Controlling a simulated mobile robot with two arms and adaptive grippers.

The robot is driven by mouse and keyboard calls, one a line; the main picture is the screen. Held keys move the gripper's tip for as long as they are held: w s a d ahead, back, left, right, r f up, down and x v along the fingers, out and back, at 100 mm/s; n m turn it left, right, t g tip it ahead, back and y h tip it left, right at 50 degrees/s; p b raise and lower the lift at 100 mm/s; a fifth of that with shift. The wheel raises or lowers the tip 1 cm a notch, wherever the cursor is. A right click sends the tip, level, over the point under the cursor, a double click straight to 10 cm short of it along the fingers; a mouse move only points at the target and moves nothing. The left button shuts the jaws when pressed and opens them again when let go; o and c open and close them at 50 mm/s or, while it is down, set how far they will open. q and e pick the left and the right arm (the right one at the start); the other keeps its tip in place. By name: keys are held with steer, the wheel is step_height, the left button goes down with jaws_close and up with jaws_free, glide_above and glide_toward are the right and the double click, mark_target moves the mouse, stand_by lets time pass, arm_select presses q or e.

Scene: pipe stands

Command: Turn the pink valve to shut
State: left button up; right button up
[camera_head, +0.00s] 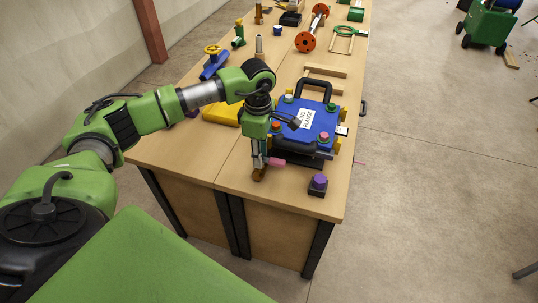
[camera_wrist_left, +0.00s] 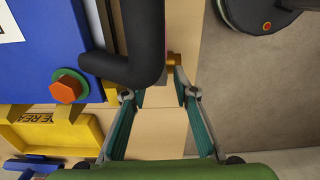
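A small pink piece (camera_head: 277,161), which looks like the valve's handle, shows at the near end of the table, beside my left gripper (camera_head: 259,158). A brown-copper part (camera_head: 259,174) sits just below the fingers. My left gripper points down there. In the left wrist view the fingers (camera_wrist_left: 158,93) are apart, with nothing seen held between them. A copper-coloured piece (camera_wrist_left: 173,60) and a thick black bent tube (camera_wrist_left: 140,62) lie just beyond the tips. My right gripper is not in view.
A blue case (camera_head: 315,122) with a black handle and coloured knobs stands right of the gripper. A purple knob on a dark base (camera_head: 318,183) is near the table's front corner. A yellow tray (camera_head: 221,112) lies behind my arm. The front-left tabletop (camera_head: 190,160) is clear.

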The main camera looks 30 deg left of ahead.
arm_select(q)
step_height(320, 180, up, 6)
steer(key=p, duration=0.3)
